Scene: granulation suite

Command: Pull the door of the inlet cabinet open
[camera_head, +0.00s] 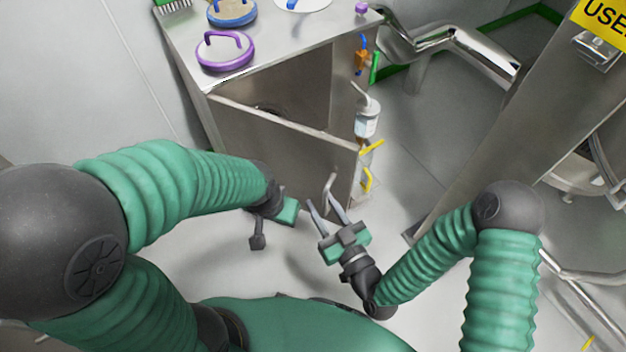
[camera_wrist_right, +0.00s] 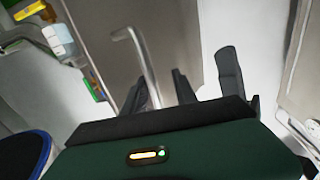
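The inlet cabinet (camera_head: 190,65) is a steel box at the top centre of the head view. Its door (camera_head: 285,150) stands ajar, hinged at the left, with the dark interior showing behind its top edge. The bent metal handle (camera_head: 328,184) is near the door's free edge; it also shows in the wrist view (camera_wrist_right: 142,55). My right gripper (camera_head: 324,203) is in front of the door at the handle, fingers apart. The handle's lower end runs between or just behind the fingers; contact is unclear. My left gripper (camera_head: 273,224) hangs left of it, partly hidden by its arm, apparently empty.
Purple-rimmed (camera_head: 225,50) and blue-rimmed (camera_head: 232,11) lids lie on the cabinet top. A bottle (camera_head: 367,118) and yellow clips (camera_head: 368,165) are on the cabinet's right side. A large steel machine (camera_head: 530,130) stands at right. Pale floor is clear between it and the door.

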